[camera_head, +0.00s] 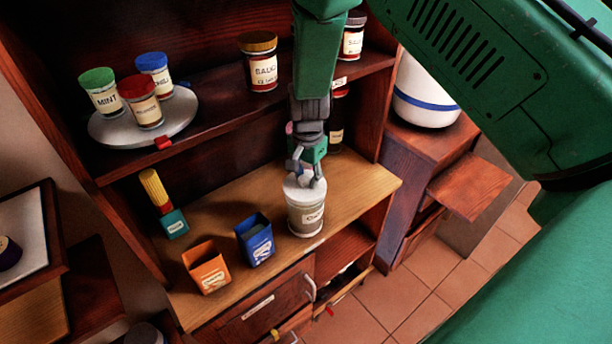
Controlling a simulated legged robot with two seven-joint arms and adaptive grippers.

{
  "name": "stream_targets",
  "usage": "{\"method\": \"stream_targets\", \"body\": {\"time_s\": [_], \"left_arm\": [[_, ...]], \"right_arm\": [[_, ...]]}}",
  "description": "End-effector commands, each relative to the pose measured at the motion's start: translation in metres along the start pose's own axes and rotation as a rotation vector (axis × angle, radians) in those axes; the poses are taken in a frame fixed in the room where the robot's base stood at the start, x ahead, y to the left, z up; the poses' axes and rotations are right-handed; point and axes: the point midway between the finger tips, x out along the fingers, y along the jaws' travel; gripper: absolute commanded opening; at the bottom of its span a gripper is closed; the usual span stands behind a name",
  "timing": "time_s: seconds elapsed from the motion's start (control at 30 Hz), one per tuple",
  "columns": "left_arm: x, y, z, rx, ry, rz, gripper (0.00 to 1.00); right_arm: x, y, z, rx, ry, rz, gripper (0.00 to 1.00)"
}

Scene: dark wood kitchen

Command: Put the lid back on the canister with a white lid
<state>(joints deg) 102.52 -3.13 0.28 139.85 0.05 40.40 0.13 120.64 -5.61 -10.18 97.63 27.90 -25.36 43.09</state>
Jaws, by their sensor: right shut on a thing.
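The canister (306,216) stands upright on the light wooden counter, with a label on its front. The white lid (294,186) is at the canister's top; whether it is fully seated I cannot tell. My right gripper (305,178) points down from above and is shut on the white lid, its fingers at the lid's top. The fingers hide part of the lid. My left gripper is not in view.
An orange box (206,269) and a blue box (256,242) stand left of the canister. A dark bottle (337,122) stands behind. A shelf above holds a round tray (106,130) with several jars. The counter's front edge is close to the canister.

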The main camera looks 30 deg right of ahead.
Motion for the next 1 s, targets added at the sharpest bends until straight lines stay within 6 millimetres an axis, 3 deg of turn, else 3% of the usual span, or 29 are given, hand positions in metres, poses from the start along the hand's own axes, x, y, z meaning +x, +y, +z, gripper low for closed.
{"method": "stream_targets", "body": {"time_s": [0.47, 0.5, 0.57, 0.77, 0.8, 0.87, 1.0], "left_arm": [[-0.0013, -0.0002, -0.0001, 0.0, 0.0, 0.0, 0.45], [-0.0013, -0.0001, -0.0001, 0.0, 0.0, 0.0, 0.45], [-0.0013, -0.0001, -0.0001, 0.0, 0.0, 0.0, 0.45], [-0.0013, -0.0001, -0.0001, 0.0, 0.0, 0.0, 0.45], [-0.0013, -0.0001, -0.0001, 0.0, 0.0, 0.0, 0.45], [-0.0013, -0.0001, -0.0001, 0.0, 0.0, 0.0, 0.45], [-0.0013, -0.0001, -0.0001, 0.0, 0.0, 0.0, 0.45]], "right_arm": [[0.0012, 0.001, -0.0027, -0.001, -0.001, 0.0, 0.0], [0.0013, 0.0011, -0.0028, -0.001, -0.001, 0.0, 0.29], [0.0012, 0.0011, -0.0028, 0.0, -0.001, 0.0, 0.47], [0.0011, 0.001, -0.0025, 0.0, -0.001, 0.0, 0.47], [0.0011, 0.001, -0.0024, 0.0, -0.001, 0.0, 0.5], [0.0011, 0.001, -0.0024, -0.001, -0.001, 0.0, 0.67], [0.001, 0.0009, -0.0021, -0.001, 0.0, 0.0, 0.67]]}}
